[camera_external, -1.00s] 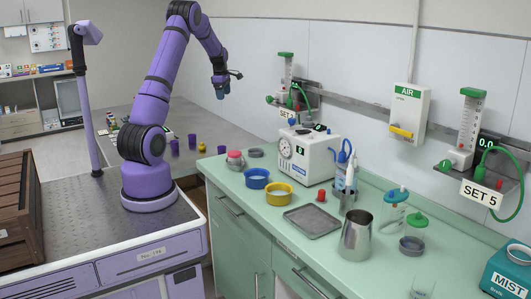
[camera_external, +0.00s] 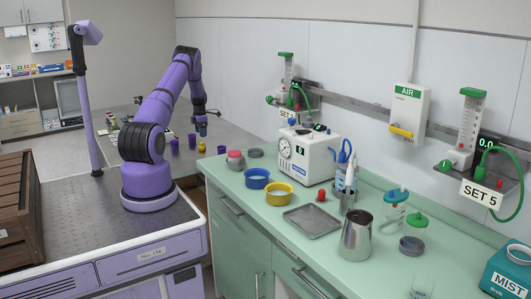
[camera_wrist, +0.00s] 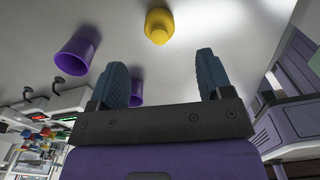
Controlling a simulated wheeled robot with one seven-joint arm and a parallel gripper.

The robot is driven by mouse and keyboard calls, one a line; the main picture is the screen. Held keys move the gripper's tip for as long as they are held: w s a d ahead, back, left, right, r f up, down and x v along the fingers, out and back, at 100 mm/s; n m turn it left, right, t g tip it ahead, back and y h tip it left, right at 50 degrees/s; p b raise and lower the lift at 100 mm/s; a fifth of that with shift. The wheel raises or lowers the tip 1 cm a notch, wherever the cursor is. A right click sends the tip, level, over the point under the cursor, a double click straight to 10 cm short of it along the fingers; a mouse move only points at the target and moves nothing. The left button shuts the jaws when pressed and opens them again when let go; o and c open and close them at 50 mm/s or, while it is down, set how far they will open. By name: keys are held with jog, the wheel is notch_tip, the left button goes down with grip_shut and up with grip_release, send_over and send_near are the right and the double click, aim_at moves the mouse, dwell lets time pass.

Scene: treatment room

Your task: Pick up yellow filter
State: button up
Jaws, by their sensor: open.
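The yellow filter (camera_wrist: 158,25) is a small, rounded yellow piece with a narrower knob end. In the wrist view it stands on the pale table surface, at the top, ahead of the fingers and between their lines. In the external view it shows small (camera_external: 202,147) on the grey table, just below my gripper (camera_external: 203,131). My gripper also shows in the wrist view (camera_wrist: 161,70), with its two blue fingers spread wide and nothing between them. The filter is apart from the fingers.
Two purple cups are near the filter in the wrist view, one at upper left (camera_wrist: 77,52) and one partly behind the left finger (camera_wrist: 137,93). On the green counter to the right stand blue (camera_external: 256,178) and yellow (camera_external: 279,193) bowls. Table around the filter's right side looks clear.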

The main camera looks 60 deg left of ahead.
aim_at(202, 144)
notch_tip(202, 144, down, 8)
jog(key=shift+r, duration=0.2)
jog(key=c, duration=1)
